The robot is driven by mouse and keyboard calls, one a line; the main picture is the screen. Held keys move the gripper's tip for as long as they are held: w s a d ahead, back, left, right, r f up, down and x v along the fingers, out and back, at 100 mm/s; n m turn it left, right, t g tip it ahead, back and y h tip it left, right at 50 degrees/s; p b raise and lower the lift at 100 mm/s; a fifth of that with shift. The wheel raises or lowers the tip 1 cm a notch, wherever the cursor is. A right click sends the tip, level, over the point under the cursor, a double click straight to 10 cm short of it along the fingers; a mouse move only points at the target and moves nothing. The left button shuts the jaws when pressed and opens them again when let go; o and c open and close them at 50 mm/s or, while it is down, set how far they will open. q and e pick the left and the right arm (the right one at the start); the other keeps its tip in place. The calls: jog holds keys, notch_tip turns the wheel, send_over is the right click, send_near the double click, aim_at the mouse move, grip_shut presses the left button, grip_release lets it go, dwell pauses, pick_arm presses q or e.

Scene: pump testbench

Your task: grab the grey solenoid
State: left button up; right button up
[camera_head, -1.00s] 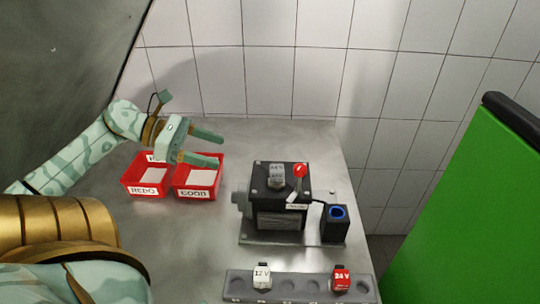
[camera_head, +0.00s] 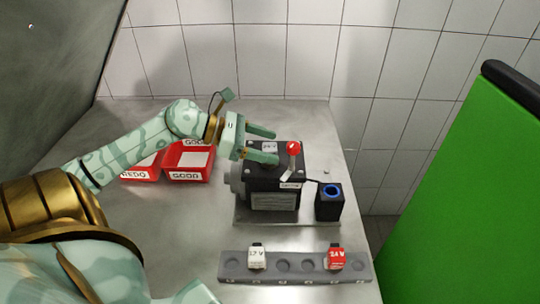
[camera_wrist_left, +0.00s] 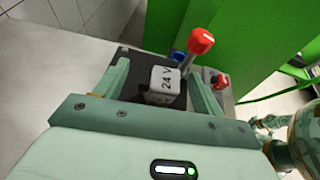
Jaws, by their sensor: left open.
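The grey solenoid (camera_head: 268,147), marked 24 V, sits on top of the black pump block (camera_head: 273,198). It also shows in the left wrist view (camera_wrist_left: 165,80), in the space between my two fingers. My left gripper (camera_head: 275,146) is open, with one finger on each side of the solenoid as seen from the head. In the left wrist view the open jaws (camera_wrist_left: 160,72) show a gap on both sides of it. The fingers partly hide the solenoid in the head view. I cannot tell how far above the block the fingertips are.
A red-knobbed lever (camera_head: 293,150) stands close to the right of the solenoid. A black box with a blue ring (camera_head: 329,203) is beside the pump. A grey rack (camera_head: 300,280) holds white and red solenoids in front. Red REDO (camera_head: 140,175) and GOOD bins (camera_head: 188,176) stand left.

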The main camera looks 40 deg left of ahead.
pick_arm(q)
jog(key=shift+w+d+f, duration=0.25)
jog(key=shift+w+d, duration=0.15)
jog(key=shift+s, duration=0.1)
jog(key=shift+c, duration=0.3)
jog(key=c, duration=1.2)
jog(key=shift+o, duration=0.2)
jog(key=shift+r, duration=0.1)
